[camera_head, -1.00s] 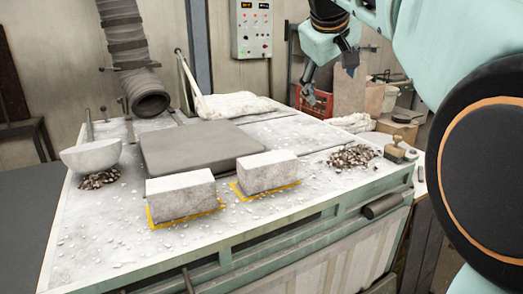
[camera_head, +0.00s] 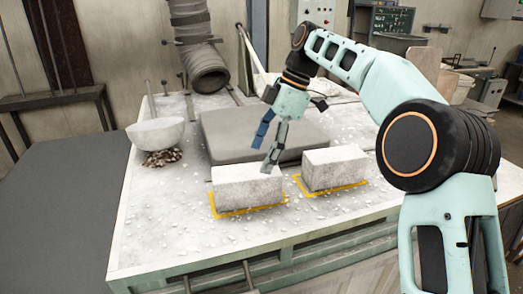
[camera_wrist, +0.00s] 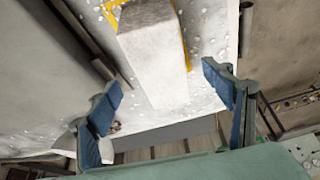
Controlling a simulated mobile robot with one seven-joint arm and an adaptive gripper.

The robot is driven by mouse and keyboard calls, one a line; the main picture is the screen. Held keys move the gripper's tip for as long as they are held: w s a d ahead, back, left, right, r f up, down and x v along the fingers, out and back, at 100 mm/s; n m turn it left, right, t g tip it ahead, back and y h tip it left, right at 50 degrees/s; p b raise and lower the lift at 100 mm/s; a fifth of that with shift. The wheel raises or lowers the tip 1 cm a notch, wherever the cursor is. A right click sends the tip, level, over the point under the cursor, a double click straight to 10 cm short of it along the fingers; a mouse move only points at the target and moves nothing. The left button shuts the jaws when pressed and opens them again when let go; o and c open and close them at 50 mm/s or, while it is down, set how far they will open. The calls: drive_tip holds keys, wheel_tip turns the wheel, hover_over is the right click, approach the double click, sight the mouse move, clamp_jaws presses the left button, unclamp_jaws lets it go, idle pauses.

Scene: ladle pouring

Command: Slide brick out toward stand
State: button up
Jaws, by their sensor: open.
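Two pale rough bricks sit on the dusty table, each with a yellow outline at its base: the left brick (camera_head: 247,190) and the right brick (camera_head: 335,168). My gripper (camera_head: 262,160) is open and empty, pointing down at the rear of the left brick. In the wrist view, one brick (camera_wrist: 150,50) lies between the spread blue fingers (camera_wrist: 162,80), with a yellow outline around its far end. I see no clear contact, and its height below the fingers is hard to tell. No thing is clearly identifiable as the stand.
A flat grey slab (camera_head: 222,142) lies behind the bricks. A pale bowl (camera_head: 156,132) sits over dark rubble (camera_head: 161,158) at the left. A ribbed duct (camera_head: 205,65) ends above the table's back. The table's front left (camera_head: 160,235) is clear except for small chips.

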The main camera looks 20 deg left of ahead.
sight(246, 187)
drive_tip(key=x, duration=1)
drive_tip(key=shift+a+f, duration=0.15)
drive_tip(key=shift+f, duration=0.25)
clamp_jaws()
drive_tip(key=shift+s, duration=0.1)
